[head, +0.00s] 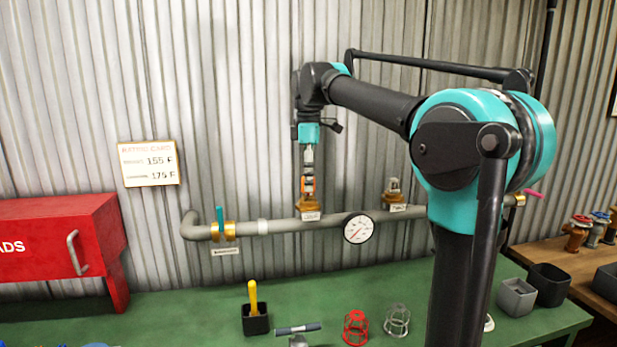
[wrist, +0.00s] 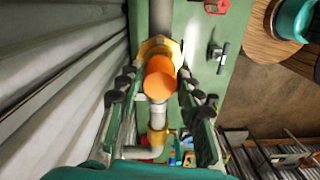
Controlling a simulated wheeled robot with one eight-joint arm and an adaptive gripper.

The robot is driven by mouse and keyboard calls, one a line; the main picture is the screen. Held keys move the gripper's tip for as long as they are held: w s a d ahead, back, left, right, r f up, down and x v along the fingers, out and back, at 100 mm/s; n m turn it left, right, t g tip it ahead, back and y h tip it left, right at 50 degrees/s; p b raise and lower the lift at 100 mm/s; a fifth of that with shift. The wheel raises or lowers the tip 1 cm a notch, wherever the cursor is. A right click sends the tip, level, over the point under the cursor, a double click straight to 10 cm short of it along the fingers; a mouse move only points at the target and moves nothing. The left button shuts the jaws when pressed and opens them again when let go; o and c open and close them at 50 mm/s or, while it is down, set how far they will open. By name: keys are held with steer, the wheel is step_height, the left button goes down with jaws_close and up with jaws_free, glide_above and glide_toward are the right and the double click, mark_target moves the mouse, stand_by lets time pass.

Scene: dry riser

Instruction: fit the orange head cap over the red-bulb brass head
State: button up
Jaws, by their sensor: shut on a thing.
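My gripper (head: 308,178) points straight down over the left brass fitting on the pipe and is shut on the orange head cap (head: 308,186). In the wrist view the orange cap (wrist: 160,82) sits between the two fingers of my gripper (wrist: 160,92). The left brass head (head: 310,203) is directly below the cap; in the wrist view its brass base (wrist: 158,48) shows around the cap. Its bulb is hidden, so I cannot tell its colour or how far the cap covers it. Another brass head (head: 394,194) stands farther right on the pipe, its bulb too small to read.
A grey pipe (head: 275,226) runs along the corrugated wall with a teal-handled valve (head: 222,228) and a gauge (head: 358,228). On the green bench (head: 190,310) are a red cage (head: 355,328), a grey cage (head: 397,321), a black holder (head: 255,322) and a red cabinet (head: 60,245).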

steer(key=shift+f, duration=0.75)
steer(key=o, duration=0.8)
steer(key=shift+c, duration=0.2)
steer(key=shift+r, duration=0.1)
step_height(320, 180, up, 12)
